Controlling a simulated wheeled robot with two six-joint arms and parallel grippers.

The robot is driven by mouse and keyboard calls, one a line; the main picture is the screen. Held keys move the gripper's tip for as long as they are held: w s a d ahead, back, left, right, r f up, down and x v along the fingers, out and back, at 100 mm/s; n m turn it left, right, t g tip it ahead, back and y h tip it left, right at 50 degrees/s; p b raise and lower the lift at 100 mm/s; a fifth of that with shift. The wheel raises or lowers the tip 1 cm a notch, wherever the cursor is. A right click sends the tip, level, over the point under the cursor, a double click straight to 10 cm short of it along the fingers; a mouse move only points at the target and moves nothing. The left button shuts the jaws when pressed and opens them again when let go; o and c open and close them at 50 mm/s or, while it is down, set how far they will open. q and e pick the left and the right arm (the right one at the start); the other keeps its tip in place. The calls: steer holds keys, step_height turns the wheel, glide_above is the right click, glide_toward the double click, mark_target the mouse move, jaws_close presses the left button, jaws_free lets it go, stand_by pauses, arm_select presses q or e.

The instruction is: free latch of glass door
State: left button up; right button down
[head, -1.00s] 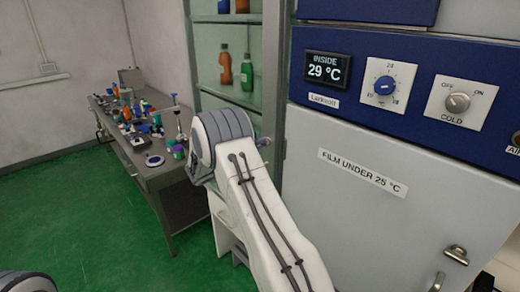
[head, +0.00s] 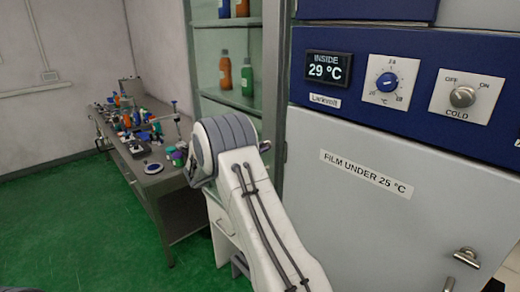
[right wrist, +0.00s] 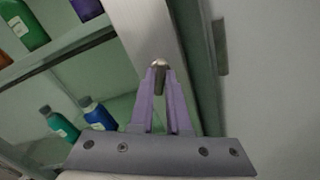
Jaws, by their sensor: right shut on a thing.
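The glass door (head: 229,45) is on the shelf cabinet left of the large grey unit, with bottles showing behind it. In the right wrist view, a small metal latch knob (right wrist: 160,64) sits at the grey upright of the door frame (right wrist: 140,25). My right gripper (right wrist: 160,72) has its purple fingers closed together at the tips on this knob. In the head view, my right arm hides the lower cabinet and nearly all of the gripper; only a small part shows at the door edge (head: 264,145). My left gripper is out of view.
The grey unit's door (head: 390,210), with a metal handle (head: 467,257), stands close on the right under a blue control panel (head: 425,75). A cluttered workbench (head: 150,180) stands at the left. The green floor (head: 80,220) in front of it is clear.

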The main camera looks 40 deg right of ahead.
steer(key=n+p, duration=0.1)
steer(key=n, duration=0.3)
steer(key=shift+n, duration=0.7)
steer(key=c, duration=0.9)
jaws_free()
